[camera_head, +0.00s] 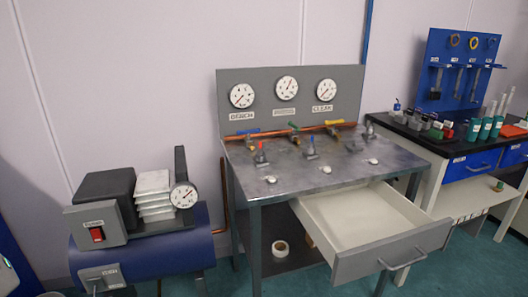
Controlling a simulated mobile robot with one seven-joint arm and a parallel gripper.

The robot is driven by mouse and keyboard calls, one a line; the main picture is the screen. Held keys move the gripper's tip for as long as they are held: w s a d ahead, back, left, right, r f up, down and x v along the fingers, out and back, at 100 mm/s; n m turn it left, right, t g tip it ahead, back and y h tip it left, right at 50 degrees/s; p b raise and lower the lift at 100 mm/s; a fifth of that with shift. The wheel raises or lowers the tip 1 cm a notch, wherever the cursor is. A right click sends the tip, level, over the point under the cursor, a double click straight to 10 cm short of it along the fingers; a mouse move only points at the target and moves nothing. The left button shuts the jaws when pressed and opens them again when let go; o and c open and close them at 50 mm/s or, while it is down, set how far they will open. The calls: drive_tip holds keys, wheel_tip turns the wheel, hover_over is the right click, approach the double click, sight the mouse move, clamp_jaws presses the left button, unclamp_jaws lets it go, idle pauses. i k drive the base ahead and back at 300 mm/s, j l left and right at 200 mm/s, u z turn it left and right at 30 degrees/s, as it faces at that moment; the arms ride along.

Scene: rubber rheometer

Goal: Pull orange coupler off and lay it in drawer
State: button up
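A grey metal bench (300,172) stands in the middle, with a row of small fittings on its top. Several small upright fittings stand there, including a red-tipped one (261,155) at left and a blue-tipped one (310,150) in the middle. They are too small for me to tell which, if any, is the orange coupler. The bench drawer (392,250) is pulled open toward the lower right and looks empty, with a pale inside and a grey handled front. My gripper is not in view.
A copper pipe with blue, green and yellow handles runs behind the fittings, below a panel with three gauges (286,88). A blue compressor (150,248) stands at left. A dark-topped bench (462,147) with bottles stands at right. A tape roll (281,249) lies on the lower shelf.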

sight(362, 227)
drive_tip(key=i+j+z, duration=0.15)
drive_tip(key=i+j, duration=0.2)
drive_tip(key=i+j+z, duration=0.2)
drive_tip(key=i+j, duration=0.15)
drive_tip(key=j, duration=0.2)
drive_tip(key=i+j+z, duration=0.15)
drive_tip(key=i+j, duration=0.2)
drive_tip(key=j, duration=0.15)
drive_tip(key=i, duration=0.45)
